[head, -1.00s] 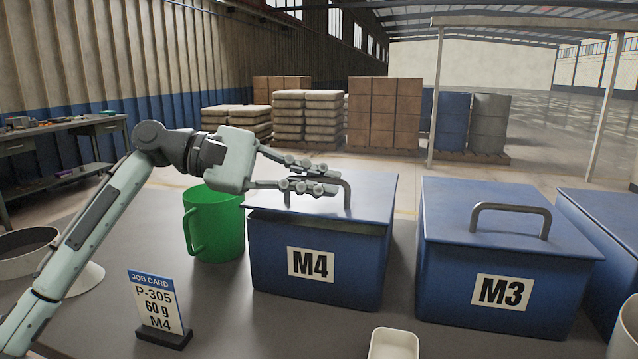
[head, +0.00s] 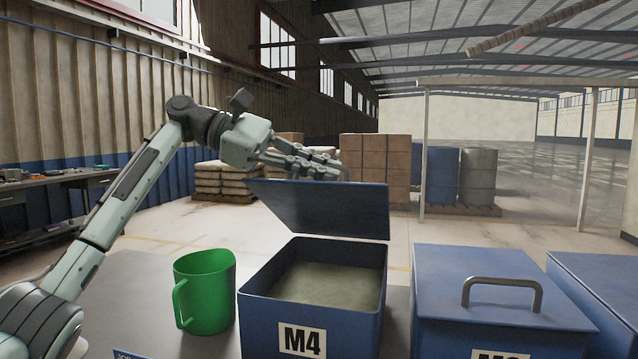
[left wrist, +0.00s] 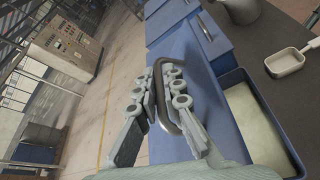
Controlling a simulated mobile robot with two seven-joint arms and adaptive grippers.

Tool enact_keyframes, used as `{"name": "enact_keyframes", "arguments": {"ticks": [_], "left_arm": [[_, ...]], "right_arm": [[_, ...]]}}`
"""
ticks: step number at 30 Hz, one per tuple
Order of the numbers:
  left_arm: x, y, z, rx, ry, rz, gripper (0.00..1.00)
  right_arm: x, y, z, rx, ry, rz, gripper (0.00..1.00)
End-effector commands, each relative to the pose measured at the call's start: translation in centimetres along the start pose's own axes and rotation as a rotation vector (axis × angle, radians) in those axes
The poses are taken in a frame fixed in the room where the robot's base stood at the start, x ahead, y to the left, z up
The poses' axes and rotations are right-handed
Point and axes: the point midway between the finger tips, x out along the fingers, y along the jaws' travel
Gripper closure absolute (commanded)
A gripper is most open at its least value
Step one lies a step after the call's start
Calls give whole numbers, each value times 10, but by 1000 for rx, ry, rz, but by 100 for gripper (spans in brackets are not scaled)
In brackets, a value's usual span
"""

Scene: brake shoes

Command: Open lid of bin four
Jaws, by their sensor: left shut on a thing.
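The blue bin labelled M4 (head: 300,325) stands open on the table in the head view, with a pale grey-green powdery fill (head: 325,285) inside. Its blue lid (head: 325,208) is up in the air above and behind the opening, tilted, its underside showing. My left gripper (head: 338,170) is above the lid and shut on the lid's handle. In the left wrist view the handle (left wrist: 167,92) shows as a dark bar between the fingers, and the open bin (left wrist: 235,88) shows at the right. My right gripper is in neither view.
A green mug (head: 205,295) stands just left of the bin. A closed blue bin with a handle (head: 500,285) stands to the right, with another blue bin (head: 605,290) beyond it. A white scoop (left wrist: 287,62) lies on the table in the left wrist view.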

Motion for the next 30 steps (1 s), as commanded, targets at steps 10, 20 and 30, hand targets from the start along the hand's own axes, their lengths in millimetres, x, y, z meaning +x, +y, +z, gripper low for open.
{"name": "enact_keyframes", "arguments": {"ticks": [10, 20, 30], "left_arm": [[-1, 4, 1, 1, 1, 3, 100], [-1, 4, 0, 1, 1, 3, 83], [-14, 4, 1, 1, 1, 5, 83]], "right_arm": [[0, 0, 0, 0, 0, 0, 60], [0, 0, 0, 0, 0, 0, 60], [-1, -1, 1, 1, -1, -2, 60]]}}
